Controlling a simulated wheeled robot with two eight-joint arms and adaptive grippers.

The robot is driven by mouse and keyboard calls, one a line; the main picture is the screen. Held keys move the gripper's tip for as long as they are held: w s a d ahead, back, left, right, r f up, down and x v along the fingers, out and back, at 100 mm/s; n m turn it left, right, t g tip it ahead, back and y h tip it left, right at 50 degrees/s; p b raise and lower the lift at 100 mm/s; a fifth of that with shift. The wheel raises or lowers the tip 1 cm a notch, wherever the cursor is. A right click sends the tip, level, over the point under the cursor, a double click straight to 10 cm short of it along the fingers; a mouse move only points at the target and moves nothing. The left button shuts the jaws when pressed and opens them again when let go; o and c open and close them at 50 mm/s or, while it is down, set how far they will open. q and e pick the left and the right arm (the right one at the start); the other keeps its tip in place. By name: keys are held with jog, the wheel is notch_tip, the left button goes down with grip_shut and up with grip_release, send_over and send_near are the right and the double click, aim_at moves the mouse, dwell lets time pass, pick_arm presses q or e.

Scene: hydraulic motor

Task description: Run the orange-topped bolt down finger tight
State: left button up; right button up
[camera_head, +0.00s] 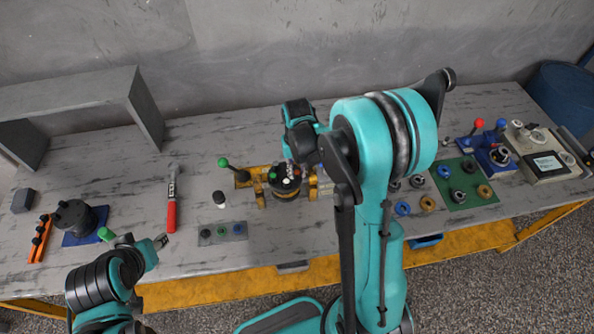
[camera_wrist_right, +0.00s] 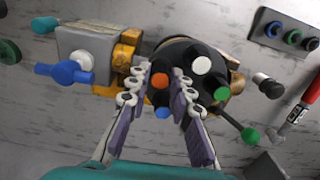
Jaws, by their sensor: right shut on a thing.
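The black round motor (camera_head: 284,180) sits in a yellow fixture near the middle of the bench. In the right wrist view, several colour-topped bolts stand on the motor (camera_wrist_right: 215,60). The orange-topped bolt (camera_wrist_right: 160,80) shows between the two fingers of my right gripper (camera_wrist_right: 163,82), which is shut on it. The bolt's lower part and seat are hidden, so its depth cannot be told. In the head view my right gripper (camera_head: 296,160) is over the motor, partly hidden by my arm. My left gripper (camera_head: 160,241) is at the lower left, away from the motor; its opening is unclear.
Close around the motor are a green-knobbed lever (camera_head: 223,163), a white-topped bottle (camera_head: 219,199) and a small grey plate (camera_head: 222,233) with coloured rings. A red-handled tool (camera_head: 171,205) lies to the left. A green mat (camera_head: 444,185) with several rings is at right.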

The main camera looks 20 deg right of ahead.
aim_at(297, 173)
jog(key=shift+m, duration=0.7)
jog(key=o, duration=0.6)
jog(key=shift+o, duration=0.2)
jog(key=shift+r+p, duration=2.55)
jog(key=shift+r, duration=1.5)
jog(key=shift+s+f, duration=0.1)
jog(key=shift+f, duration=0.05)
